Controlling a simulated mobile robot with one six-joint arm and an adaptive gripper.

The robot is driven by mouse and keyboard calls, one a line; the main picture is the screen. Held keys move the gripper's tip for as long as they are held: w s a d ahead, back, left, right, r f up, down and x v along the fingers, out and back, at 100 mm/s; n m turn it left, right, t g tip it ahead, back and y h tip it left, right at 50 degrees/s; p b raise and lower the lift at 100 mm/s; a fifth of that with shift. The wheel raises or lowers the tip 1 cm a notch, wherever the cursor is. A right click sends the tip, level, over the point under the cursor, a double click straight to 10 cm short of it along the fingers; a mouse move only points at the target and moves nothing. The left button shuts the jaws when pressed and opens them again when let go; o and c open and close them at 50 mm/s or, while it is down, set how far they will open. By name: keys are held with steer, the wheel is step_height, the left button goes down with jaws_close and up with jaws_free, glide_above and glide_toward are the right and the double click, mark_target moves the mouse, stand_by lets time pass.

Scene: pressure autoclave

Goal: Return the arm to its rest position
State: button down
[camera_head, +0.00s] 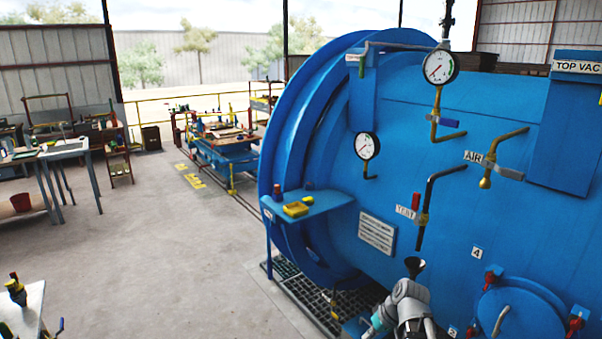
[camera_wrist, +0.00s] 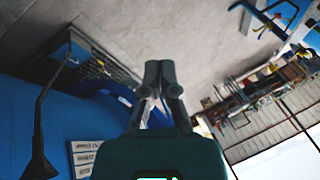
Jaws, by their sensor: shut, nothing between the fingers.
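My gripper (camera_wrist: 158,70) points away from the camera in the middle of the wrist view. Its two dark fingers are together at the tips, with nothing held between them. In the head view my grey arm (camera_head: 407,302) shows at the bottom, in front of the blue autoclave (camera_head: 440,215). I cannot make out the fingertips there. The blue vessel wall (camera_wrist: 95,120) fills the lower left of the wrist view, beside the gripper. No contact between gripper and vessel can be made out.
Two gauges (camera_head: 440,67) (camera_head: 366,146) stick out. Open concrete floor (camera_head: 170,250) lies left.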

steer(key=s+a+f+m+g+h+b, duration=0.1)
steer(key=s+f+m+h+b, duration=0.1)
steer(key=s+f+h, duration=0.2)
steer(key=shift+s+a+f+m+g+h, duration=0.15)
steer(key=shift+s+f+m+g+h, duration=0.3)
steer(key=shift+s, duration=0.85)
